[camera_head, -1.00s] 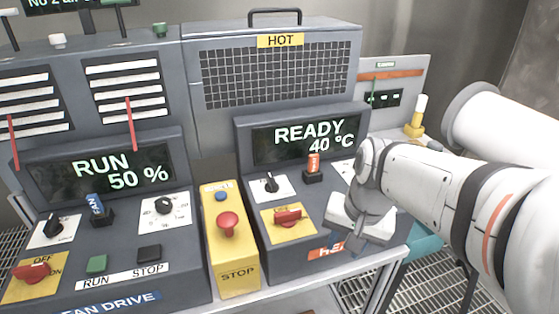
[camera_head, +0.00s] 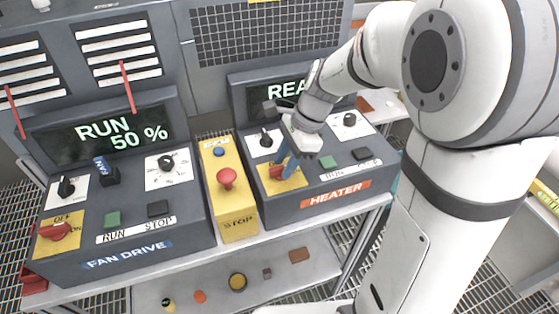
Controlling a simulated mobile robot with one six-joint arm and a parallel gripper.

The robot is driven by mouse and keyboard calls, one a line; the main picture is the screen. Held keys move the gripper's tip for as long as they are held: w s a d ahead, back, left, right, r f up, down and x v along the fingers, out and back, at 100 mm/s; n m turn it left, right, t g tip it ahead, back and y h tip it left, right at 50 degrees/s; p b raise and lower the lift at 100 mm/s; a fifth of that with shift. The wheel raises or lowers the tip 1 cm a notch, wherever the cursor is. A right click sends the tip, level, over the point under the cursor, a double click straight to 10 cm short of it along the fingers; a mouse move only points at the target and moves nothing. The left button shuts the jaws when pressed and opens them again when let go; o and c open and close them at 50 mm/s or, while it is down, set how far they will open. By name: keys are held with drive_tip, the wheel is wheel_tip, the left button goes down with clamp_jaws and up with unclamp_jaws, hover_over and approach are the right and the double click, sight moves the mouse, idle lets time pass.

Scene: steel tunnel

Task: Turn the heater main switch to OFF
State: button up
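The heater main switch is a red rotary handle (camera_head: 277,172) on a yellow plate (camera_head: 268,188) at the left of the heater panel, above the orange HEATER label (camera_head: 335,194). My gripper (camera_head: 287,170) reaches down over this plate from the upper right. Its blue fingers are at the handle's right side and cover part of the handle and the plate's lettering. I cannot tell whether the fingers touch the handle or how far apart they are. The handle's exact angle is partly hidden.
A yellow box with a red STOP button (camera_head: 227,178) stands just left of the heater panel. The fan drive panel (camera_head: 128,235) with a similar red switch (camera_head: 55,231) is further left. A black knob (camera_head: 265,138) and a green button (camera_head: 328,162) are close to my gripper.

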drive_tip(key=shift+s+a+f, duration=0.1)
drive_tip(key=shift+a+f, duration=0.05)
drive_tip(key=shift+f, duration=0.4)
drive_tip(key=shift+c, duration=0.2)
